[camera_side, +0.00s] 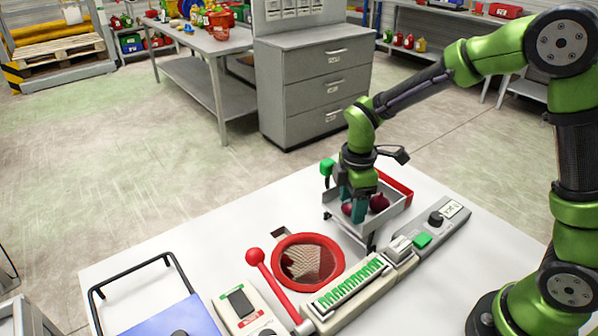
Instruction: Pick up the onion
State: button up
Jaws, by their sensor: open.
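Two dark red onions show in a grey metal tray (389,219) at the right-centre of the table. The right onion (379,203) is mostly visible. The left onion (347,209) is partly hidden behind my gripper's finger. My gripper (352,213) points down over the tray, with its teal fingers low among the onions. It is open, and I cannot tell whether a finger touches an onion.
A red-rimmed net funnel (283,245) stands left of the tray. The net clipper (350,294) with its raised red-knobbed lever (272,285) lies in front. A blue board with a black handle (175,318) is at front left. White table (200,247) is bare toward the left.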

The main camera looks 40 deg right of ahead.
jog(key=shift+c, duration=0.4)
jog(key=c, duration=0.7)
jog(key=shift+r, duration=0.35)
jog(key=r, duration=0.3)
jog(key=shift+s, duration=0.35)
jog(key=s, duration=0.5)
jog(key=s+d, duration=0.1)
jog(key=s, duration=0.4)
jog(key=s+d+r, duration=0.1)
jog(key=s, duration=0.4)
jog(key=shift+s+r, duration=0.1)
